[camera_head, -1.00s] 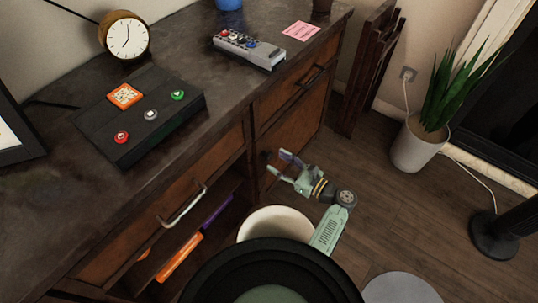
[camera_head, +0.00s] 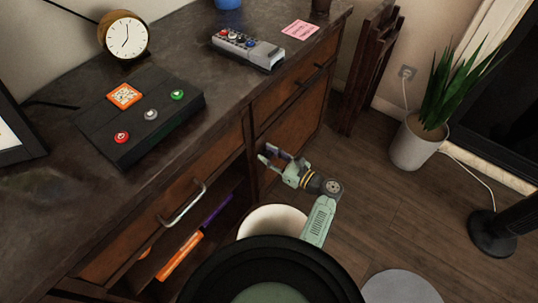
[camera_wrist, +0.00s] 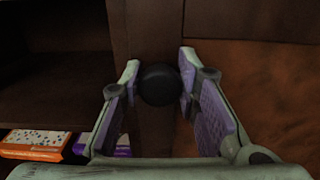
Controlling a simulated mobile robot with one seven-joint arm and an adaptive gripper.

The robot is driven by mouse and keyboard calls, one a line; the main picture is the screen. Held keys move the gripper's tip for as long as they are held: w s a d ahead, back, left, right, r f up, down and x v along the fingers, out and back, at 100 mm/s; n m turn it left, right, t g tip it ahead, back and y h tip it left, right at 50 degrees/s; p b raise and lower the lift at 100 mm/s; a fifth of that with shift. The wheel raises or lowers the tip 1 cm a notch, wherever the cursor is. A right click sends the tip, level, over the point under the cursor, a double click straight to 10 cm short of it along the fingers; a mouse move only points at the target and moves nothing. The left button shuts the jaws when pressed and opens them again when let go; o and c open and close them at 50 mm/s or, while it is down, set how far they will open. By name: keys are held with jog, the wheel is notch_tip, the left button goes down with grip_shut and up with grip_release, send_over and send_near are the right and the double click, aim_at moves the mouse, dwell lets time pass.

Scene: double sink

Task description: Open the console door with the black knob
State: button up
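The console door (camera_head: 297,122) is a brown panel below the right drawer and looks shut. In the wrist view its panel (camera_wrist: 255,90) fills the right side. The round black knob (camera_wrist: 159,85) shows against a dark upright strip at the panel's left edge. My gripper (camera_head: 268,155) is open at the console front. In the wrist view, its two purple-padded fingers (camera_wrist: 157,95) stand on either side of the knob. I cannot tell whether either finger touches it. The knob is not clearly visible in the head view.
Left of the door is an open shelf with an orange box (camera_head: 180,256). Drawer handles (camera_head: 184,206) stick out from the front. A white bin (camera_head: 272,219) stands below my arm. A potted plant (camera_head: 420,140) stands at the right; the floor between is clear.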

grip_shut()
dwell(0.4)
